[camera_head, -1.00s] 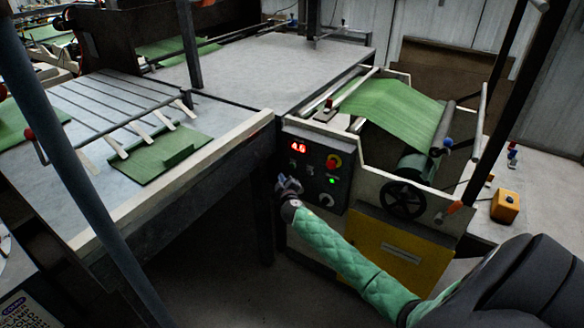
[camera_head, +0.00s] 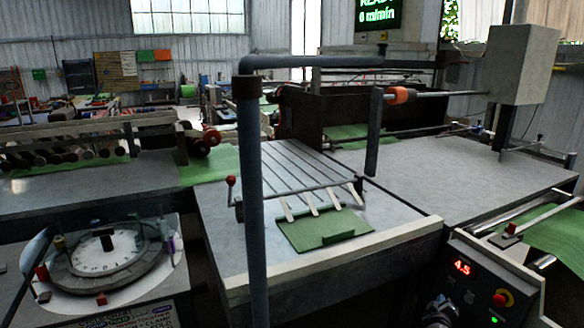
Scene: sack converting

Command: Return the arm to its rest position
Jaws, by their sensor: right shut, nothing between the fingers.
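My right gripper (camera_head: 438,306) shows at the bottom edge of the head view, right of centre. It is shut and empty, just left of the dark control panel (camera_head: 470,293). Most of my right arm is out of the frame below. I cannot tell whether the gripper touches the panel. The panel has a red display reading 4.5, a red knob on a yellow ring and a lit green lamp. My left gripper is not in view.
A pale table (camera_head: 330,279) with a green sack piece (camera_head: 325,229) and slatted rack stands at centre. A blue-grey upright post (camera_head: 253,190) crosses the view. A round dial station (camera_head: 107,262) is at lower left. A green-lit sign (camera_head: 378,16) hangs at the back.

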